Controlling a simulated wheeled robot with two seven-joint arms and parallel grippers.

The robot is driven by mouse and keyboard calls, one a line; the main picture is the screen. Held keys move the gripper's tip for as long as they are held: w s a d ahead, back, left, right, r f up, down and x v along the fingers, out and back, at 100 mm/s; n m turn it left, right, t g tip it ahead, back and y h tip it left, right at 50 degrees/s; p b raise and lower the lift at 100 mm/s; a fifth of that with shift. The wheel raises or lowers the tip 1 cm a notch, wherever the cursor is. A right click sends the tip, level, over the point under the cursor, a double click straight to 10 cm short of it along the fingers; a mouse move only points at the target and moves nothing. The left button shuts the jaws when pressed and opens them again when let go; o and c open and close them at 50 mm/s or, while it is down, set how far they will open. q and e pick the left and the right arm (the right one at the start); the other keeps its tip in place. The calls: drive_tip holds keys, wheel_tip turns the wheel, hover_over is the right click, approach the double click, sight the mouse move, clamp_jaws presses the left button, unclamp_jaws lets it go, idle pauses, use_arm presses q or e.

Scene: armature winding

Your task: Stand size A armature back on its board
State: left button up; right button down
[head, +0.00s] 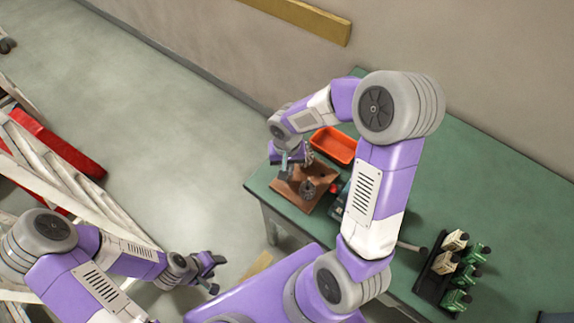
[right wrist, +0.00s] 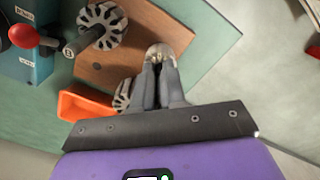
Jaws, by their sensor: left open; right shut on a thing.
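The brown board (head: 288,193) lies near the left end of the green table; it also shows in the right wrist view (right wrist: 205,25). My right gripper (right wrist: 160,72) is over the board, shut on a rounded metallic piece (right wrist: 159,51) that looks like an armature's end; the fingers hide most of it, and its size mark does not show. A slotted armature (right wrist: 122,97) shows partly behind the fingers, beside the orange tray. My left gripper (head: 212,273) is open and empty, away from the table.
The teal machine (right wrist: 25,62) with a red knob (right wrist: 23,36) stands beside the board. The orange tray (head: 334,146) is behind the board in the head view. A black rack (head: 432,280) with several green and cream parts stands farther right. The table's middle is partly hidden by my right arm.

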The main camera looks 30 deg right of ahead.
drive_tip(key=shift+f+b, duration=0.85)
drive_tip(key=shift+f, duration=0.15)
drive_tip(key=c, duration=1.1)
unclamp_jaws()
drive_tip(key=shift+r+p, duration=1.7)
drive_tip(key=shift+r, duration=0.65)
